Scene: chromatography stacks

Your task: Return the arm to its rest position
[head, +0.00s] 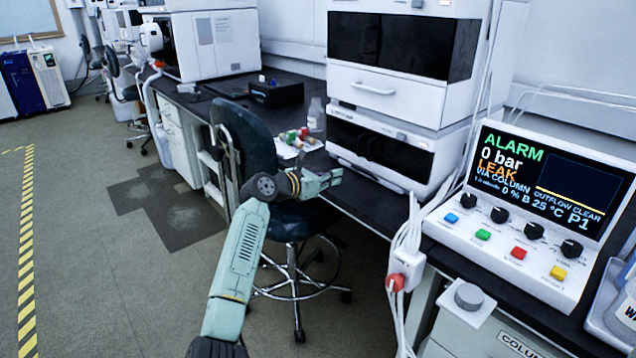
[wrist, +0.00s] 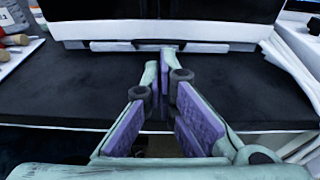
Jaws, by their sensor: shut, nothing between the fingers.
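My gripper (head: 338,176) is at the end of my pale green arm, which reaches forward from the bottom of the head view. The fingers point towards the black bench top (wrist: 60,85) and the base of the white instrument stack (wrist: 160,30). The arm is extended, with its elbow bent.
A blue chair (head: 243,150) stands under and behind my arm. The control panel (head: 530,215) at right reads ALARM, 0 bar, LEAK. A red knob (head: 396,283) sits on a white box with cables. Floor at left is clear.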

